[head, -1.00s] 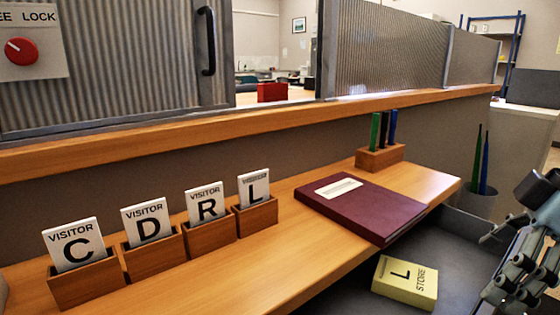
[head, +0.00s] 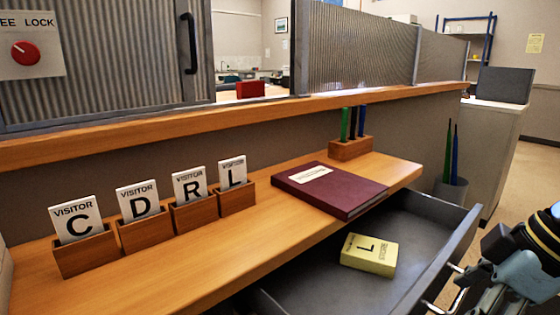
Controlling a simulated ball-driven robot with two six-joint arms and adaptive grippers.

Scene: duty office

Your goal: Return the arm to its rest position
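My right arm comes in at the lower right edge of the head view. Its gripper (head: 490,285) is partly cut off by the frame, beside the front of the open drawer. Its fingertips are not clear, so I cannot tell open from shut or whether it touches the drawer handle (head: 455,268). My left gripper is not in view. The grey drawer (head: 420,240) stands open under the wooden counter (head: 215,250). A yellow box (head: 368,254) marked L lies in it.
Wooden holders with visitor cards C (head: 75,220), D (head: 138,200), R (head: 193,186) and L (head: 232,172) stand on the counter. A maroon book (head: 335,193) and a pen block (head: 350,148) are to their right. A bin (head: 450,192) stands beyond the drawer. Floor shows at right.

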